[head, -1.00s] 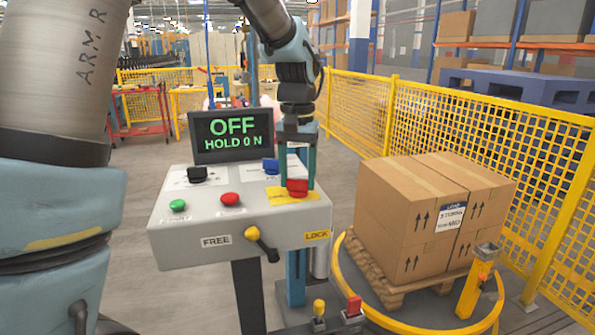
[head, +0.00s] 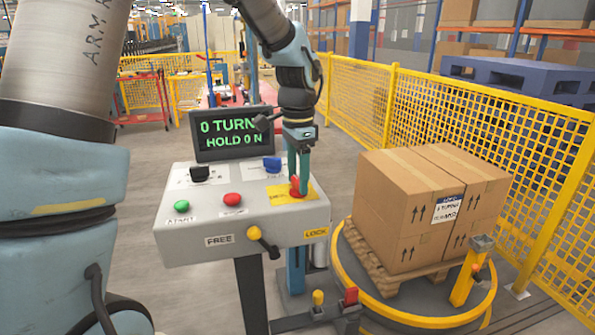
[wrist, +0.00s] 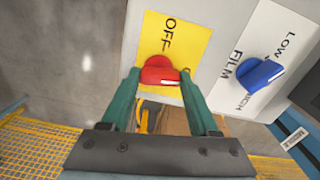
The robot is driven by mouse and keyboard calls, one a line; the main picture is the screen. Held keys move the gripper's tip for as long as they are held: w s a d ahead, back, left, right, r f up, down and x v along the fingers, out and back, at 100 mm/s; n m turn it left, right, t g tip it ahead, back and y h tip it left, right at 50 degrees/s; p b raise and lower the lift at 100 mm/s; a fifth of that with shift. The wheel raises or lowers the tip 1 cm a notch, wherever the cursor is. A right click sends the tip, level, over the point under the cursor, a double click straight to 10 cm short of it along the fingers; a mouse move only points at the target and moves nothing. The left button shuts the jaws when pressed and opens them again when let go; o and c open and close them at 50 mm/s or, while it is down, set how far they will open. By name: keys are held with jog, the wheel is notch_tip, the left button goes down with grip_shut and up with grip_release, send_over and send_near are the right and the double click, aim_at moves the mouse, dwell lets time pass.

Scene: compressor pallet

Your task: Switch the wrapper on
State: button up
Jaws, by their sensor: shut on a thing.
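A grey control box (head: 200,225) stands in the middle of the head view. On its top right is a red rotary switch (head: 295,186) on a yellow plate (head: 283,196). My gripper (head: 298,189) comes down from above and is shut on the red switch. In the wrist view, the red switch (wrist: 160,72) lies between my green fingers (wrist: 158,78), and the yellow plate (wrist: 182,30) reads OFF. The screen (head: 232,133) shows "0 TURN", its end hidden by my arm, above "HOLD 0 N".
The box also carries a blue knob (head: 272,164), a black knob (head: 200,174), a green button (head: 182,206), a red button (head: 233,200) and a yellow-tipped FREE/LOCK lever (head: 255,234). Stacked cartons (head: 420,215) stand on a pallet at right. Yellow fencing (head: 450,125) runs behind.

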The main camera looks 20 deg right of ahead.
jog(key=shift+d+r+m+p, duration=0.1)
jog(key=shift+m+p, duration=0.2)
jog(key=shift+m, duration=0.6)
jog(key=o, duration=1.4)
jog(key=shift+c, duration=0.2)
notch_tip(320, 180, up, 11)
jog(key=b, duration=0.1)
jog(key=shift+f+b, duration=0.2)
jog(key=shift+b, duration=0.15)
